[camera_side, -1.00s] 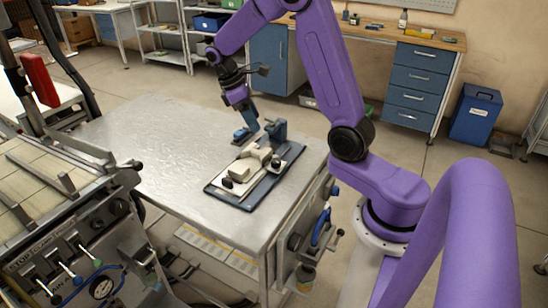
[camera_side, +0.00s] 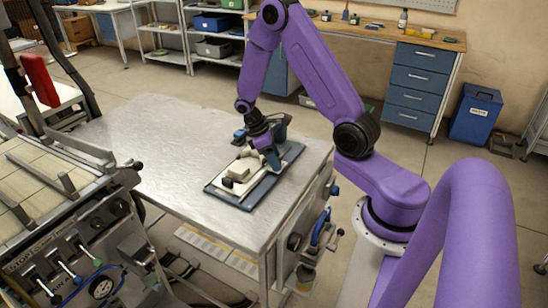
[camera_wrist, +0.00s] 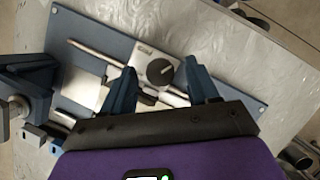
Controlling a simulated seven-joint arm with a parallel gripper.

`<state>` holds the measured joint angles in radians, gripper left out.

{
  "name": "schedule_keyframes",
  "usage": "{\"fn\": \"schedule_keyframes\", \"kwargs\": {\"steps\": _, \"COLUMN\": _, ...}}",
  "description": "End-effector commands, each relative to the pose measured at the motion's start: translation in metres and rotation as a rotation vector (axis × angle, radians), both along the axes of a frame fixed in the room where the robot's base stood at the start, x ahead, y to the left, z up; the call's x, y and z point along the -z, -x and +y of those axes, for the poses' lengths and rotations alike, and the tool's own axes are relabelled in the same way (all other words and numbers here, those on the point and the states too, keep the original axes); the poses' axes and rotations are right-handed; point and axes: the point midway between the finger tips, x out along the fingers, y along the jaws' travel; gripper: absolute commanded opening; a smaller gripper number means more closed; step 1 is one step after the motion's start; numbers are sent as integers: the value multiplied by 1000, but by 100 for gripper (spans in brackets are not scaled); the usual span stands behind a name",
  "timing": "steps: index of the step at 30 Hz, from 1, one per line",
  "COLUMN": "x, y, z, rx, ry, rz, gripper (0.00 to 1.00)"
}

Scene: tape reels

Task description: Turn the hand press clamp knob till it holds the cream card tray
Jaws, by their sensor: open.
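The hand press lies on a blue base plate (camera_side: 262,190) on the metal table; it also shows in the wrist view (camera_wrist: 235,92). In the wrist view a dark round knob (camera_wrist: 160,71) with a pale pointer line sits on a light grey block. My gripper (camera_wrist: 161,77) is open, with one blue fingertip to each side of the knob. I cannot tell whether the fingers reach down to its height. In the side view my gripper (camera_side: 272,160) is low over the press and hides part of it. Cream parts (camera_side: 239,170) show beside it; I cannot tell which is the card tray.
A blue upright part (camera_wrist: 35,75) stands left of my fingers in the wrist view. The left part of the metal table (camera_side: 150,140) is clear. A machine with levers and a gauge (camera_side: 102,286) stands at the table's left.

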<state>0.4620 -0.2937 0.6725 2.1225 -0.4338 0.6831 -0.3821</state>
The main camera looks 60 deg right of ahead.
Motion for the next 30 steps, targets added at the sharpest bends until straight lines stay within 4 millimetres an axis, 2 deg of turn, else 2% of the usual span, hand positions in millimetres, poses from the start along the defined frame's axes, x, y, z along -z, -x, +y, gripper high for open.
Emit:
{"fn": "schedule_keyframes", "kwargs": {"steps": 9, "x": 2, "y": 1, "z": -1, "rx": 1, "ry": 1, "rz": 1, "gripper": 59}}
{"fn": "schedule_keyframes", "kwargs": {"steps": 14, "x": 2, "y": 1, "z": -1, "rx": 1, "ry": 0, "rz": 0, "gripper": 7}}
{"fn": "schedule_keyframes", "kwargs": {"steps": 15, "x": 2, "y": 1, "z": -1, "rx": 1, "ry": 0, "rz": 0, "gripper": 3}}
{"fn": "schedule_keyframes", "kwargs": {"steps": 19, "x": 2, "y": 1, "z": -1, "rx": 14, "ry": 0, "rz": 0, "gripper": 3}}
{"fn": "schedule_keyframes", "kwargs": {"steps": 25, "x": 2, "y": 0, "z": -2, "rx": 132, "ry": 0, "rz": 0, "gripper": 3}}
{"fn": "schedule_keyframes", "kwargs": {"steps": 30, "x": 2, "y": 0, "z": -1, "rx": 139, "ry": 1, "rz": 1, "gripper": 3}}
